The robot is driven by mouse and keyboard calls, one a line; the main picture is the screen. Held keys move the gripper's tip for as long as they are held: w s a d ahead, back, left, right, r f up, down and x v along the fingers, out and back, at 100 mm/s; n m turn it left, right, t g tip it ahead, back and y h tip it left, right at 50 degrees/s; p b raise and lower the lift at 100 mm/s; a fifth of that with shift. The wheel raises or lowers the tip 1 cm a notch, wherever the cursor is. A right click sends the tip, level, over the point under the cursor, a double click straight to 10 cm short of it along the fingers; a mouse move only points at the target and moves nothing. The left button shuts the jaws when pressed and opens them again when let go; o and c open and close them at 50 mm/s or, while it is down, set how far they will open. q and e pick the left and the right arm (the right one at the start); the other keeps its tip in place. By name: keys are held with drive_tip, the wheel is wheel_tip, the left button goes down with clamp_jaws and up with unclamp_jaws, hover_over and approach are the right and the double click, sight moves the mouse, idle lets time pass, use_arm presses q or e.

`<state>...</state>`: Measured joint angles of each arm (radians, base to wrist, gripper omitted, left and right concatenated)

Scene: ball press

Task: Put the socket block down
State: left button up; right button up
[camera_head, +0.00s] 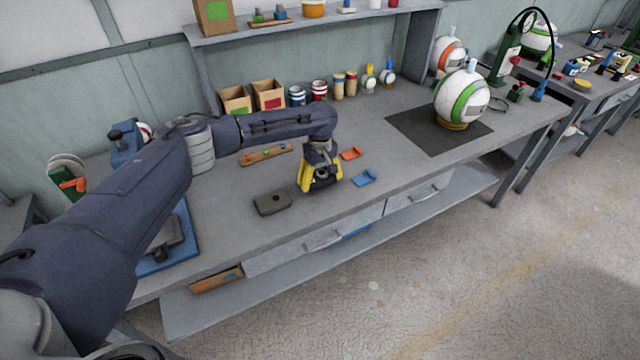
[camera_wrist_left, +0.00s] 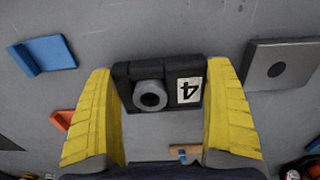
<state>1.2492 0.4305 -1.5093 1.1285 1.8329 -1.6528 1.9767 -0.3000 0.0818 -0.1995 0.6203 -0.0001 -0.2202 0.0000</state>
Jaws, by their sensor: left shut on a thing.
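The socket block (camera_wrist_left: 158,84) is dark, with a round grey ring on its face and a white label reading 4. It sits between the yellow fingers of my left gripper (camera_wrist_left: 160,108), which is shut on it. In the head view my left gripper (camera_head: 321,184) points down close over the bench, and the block (camera_head: 321,177) is mostly hidden between the fingers. Whether the block touches the bench I cannot tell. My right gripper is not in view.
A grey block with a hole (camera_head: 272,203) lies just left of the gripper on the bench (camera_head: 385,165). A blue bracket (camera_head: 364,178) and an orange bracket (camera_head: 351,153) lie to its right. A rail with coloured pieces (camera_head: 265,154) lies behind.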

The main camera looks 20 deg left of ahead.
sight(320, 176)
use_arm(q)
drive_tip(key=shift+f, duration=1.05)
drive_tip(key=shift+f, duration=0.15)
drive_tip(key=o, duration=1)
wheel_tip(320, 176, up, 12)
drive_tip(key=shift+r, duration=0.15)
